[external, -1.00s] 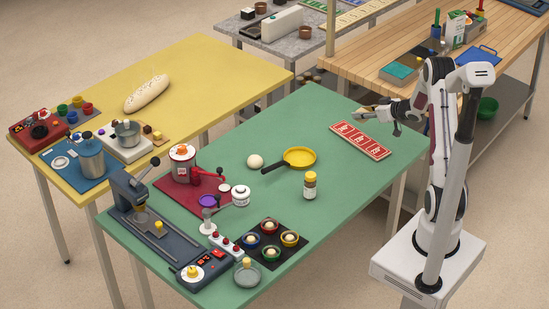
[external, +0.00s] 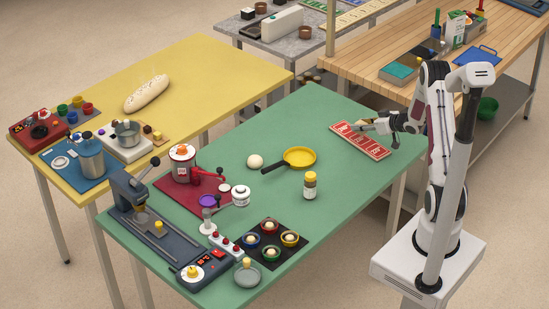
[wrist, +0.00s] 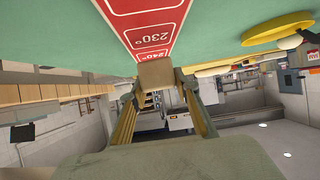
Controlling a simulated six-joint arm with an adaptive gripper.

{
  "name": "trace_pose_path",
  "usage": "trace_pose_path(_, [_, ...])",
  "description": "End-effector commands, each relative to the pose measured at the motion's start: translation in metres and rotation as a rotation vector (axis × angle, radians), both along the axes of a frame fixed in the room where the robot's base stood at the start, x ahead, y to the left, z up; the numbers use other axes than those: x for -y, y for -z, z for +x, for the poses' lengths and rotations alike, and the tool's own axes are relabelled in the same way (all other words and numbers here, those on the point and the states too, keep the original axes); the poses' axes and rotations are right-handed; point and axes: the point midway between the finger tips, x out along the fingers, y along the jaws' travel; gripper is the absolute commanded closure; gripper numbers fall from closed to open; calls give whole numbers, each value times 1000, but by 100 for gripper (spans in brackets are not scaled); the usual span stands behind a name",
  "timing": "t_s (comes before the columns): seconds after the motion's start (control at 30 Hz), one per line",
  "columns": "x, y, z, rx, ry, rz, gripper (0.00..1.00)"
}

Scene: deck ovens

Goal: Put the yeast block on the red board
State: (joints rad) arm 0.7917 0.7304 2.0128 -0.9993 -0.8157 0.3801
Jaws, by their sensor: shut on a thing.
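The yeast block, a small tan block (wrist: 157,73), is between the fingertips of my gripper (wrist: 155,82) in the wrist view. My gripper (external: 367,125) is shut on it. In the external view the gripper is at the red board's upper right edge, and I cannot make out the block clearly there. The red board (external: 360,141) lies on the green table, with white-outlined panels. In the wrist view the board (wrist: 165,22) shows panels marked 230° and 240°, and the block covers part of its edge. I cannot tell whether the block touches the board.
The green table (external: 330,105) is clear around the board. A yellow pan (external: 300,157) lies left of it, and also shows in the wrist view (wrist: 277,28). A yellow-capped jar (external: 310,187) and a pale ball (external: 255,161) stand nearby. A wooden bench (external: 365,62) is behind.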

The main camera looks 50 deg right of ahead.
Motion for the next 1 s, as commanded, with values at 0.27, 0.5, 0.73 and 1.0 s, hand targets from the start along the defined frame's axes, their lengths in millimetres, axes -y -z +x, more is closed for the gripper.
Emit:
trace_pose_path(0.27, [0,26,0,-1,0,1,92])
trace_pose_path(0.5, [0,30,0,1,0,-1,92])
trace_pose_path(0.73, [0,31,0,0,0,-1,92])
trace_pose_path(1.0, [0,34,0,0,0,-1,53])
